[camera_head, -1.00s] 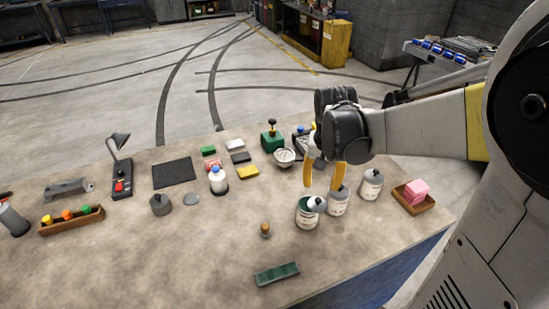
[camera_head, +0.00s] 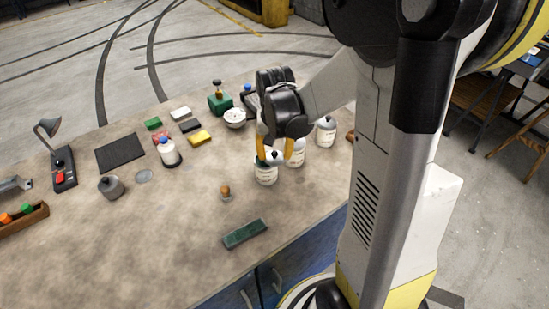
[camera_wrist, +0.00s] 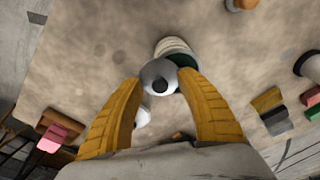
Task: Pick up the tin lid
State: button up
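The tin lid (camera_head: 276,158) is a grey disc with a dark knob, resting tilted on the rim of an open white tin (camera_head: 265,174) with dark green inside. In the wrist view the lid (camera_wrist: 152,73) lies between my fingertips and partly covers the tin (camera_wrist: 174,46). My gripper (camera_head: 277,155) points down over the tin with its yellow fingers spread to either side of the lid. The fingers look open and very close to the lid's edges; I cannot tell whether they touch it. My gripper also shows in the wrist view (camera_wrist: 158,81).
Two more white tins stand close by, one behind my gripper (camera_head: 297,155) and one to the right (camera_head: 326,133). A small wooden-topped item (camera_head: 225,192) and a green block (camera_head: 245,234) lie in front. A white bowl (camera_head: 235,119) stands behind.

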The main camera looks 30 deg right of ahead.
grip_shut()
